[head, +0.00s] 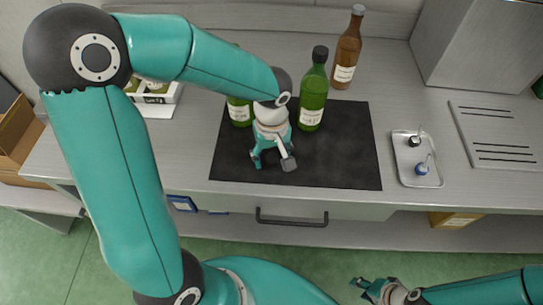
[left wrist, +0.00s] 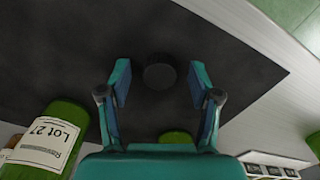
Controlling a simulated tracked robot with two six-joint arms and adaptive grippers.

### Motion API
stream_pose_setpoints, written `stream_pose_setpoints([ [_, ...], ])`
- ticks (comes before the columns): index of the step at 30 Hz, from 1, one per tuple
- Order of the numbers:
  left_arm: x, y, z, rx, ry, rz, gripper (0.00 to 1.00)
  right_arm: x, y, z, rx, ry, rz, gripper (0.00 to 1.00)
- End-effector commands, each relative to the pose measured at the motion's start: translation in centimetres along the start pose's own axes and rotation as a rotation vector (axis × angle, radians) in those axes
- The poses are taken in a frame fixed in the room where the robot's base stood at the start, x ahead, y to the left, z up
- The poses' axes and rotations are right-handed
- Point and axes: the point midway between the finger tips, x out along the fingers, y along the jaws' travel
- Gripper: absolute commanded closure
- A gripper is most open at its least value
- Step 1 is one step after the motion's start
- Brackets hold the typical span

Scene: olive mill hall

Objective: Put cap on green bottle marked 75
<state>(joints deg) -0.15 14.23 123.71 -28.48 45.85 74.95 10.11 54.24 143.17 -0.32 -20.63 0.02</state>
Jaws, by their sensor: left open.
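My left gripper (head: 272,160) is open above the black mat (head: 350,165). In the left wrist view a round black cap (left wrist: 160,72) shows between its spread fingers (left wrist: 160,85), not gripped. The gripper hides that cap in the head view. A green bottle (head: 240,112) stands on the mat left of the gripper, partly behind my arm; its label is too small to read. A green bottle with a black top (head: 314,95) stands to the right; the left wrist view shows a green bottle labelled Lot 27 (left wrist: 45,140). My right gripper (head: 367,290) is open and empty, low at the front.
A brown bottle (head: 347,50) stands behind the mat. A metal tray (head: 402,174) with two small knobbed items lies to the right, beside a slotted plate (head: 500,135). A white crate (head: 165,98) is at the left. The mat's right part is clear.

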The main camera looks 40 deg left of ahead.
Motion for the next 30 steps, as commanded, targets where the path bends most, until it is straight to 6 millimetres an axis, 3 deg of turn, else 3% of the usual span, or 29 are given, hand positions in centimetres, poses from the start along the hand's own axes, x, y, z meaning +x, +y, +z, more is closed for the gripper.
stream_pose_setpoints([
  [8, -0.03, 0.03, -0.01, 0.0, 0.0, 0.001, 0.37, 0.01, 0.01, 0.0, 0.0, 0.0, 0.0, 0.6],
  [16, -0.05, 0.06, 0.0, 0.0, 0.0, 0.001, 0.8, 0.01, 0.01, 0.0, 0.0, 0.0, 0.0, 0.6],
  [30, -0.49, 0.15, -0.03, 0.0, 0.002, 0.003, 0.8, 0.01, 0.0, 0.0, 0.0, 0.0, 0.0, 0.6],
])
